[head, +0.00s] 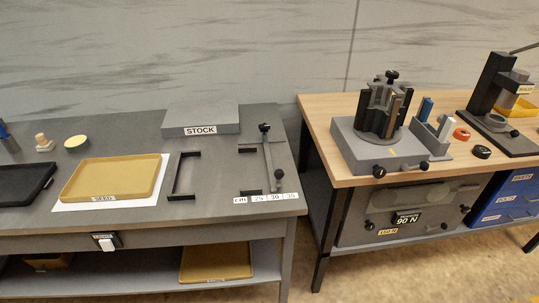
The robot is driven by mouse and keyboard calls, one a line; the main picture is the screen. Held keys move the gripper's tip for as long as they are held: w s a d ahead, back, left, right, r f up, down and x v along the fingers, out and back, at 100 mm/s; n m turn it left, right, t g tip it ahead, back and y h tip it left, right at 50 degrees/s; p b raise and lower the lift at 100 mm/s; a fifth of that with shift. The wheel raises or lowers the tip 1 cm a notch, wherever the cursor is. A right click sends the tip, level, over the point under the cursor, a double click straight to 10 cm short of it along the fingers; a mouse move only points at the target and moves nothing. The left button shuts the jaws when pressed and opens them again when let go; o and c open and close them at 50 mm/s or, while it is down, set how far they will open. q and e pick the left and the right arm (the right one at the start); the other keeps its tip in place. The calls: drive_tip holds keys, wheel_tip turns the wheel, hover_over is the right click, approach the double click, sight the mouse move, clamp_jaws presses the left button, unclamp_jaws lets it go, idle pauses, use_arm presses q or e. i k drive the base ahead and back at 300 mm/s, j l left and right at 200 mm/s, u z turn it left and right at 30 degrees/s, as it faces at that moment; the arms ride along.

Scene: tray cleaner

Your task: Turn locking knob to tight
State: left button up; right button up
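Several black knobs are in the head view, and none carries a label I can read as the locking knob. One black knob (279,174) is at the front of the sliding bar (270,158) beside the cm scale (265,198) on the grey table. Another black knob (264,127) stands upright at the bar's back end. On the wooden table, a black knob (392,75) tops a dark clamp-like device (380,108), and a black knob (379,171) sticks out of its grey base (349,143). Whether any is tight cannot be seen. Neither gripper is in view.
The grey table (130,135) holds a yellow SEED tray (112,178), a black tray (22,183), a grey STOCK block (201,118) and black corner brackets (184,176). A gap separates it from the wooden table (322,107). A press (495,85) stands at far right.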

sight(264, 128)
drive_tip(key=i+j, duration=0.15)
drive_tip(key=j, duration=0.15)
drive_tip(key=i+j+z, duration=0.1)
drive_tip(key=j, duration=0.25)
drive_tip(key=i+j, duration=0.4)
drive_tip(key=j, duration=0.25)
drive_tip(key=z, duration=0.05)
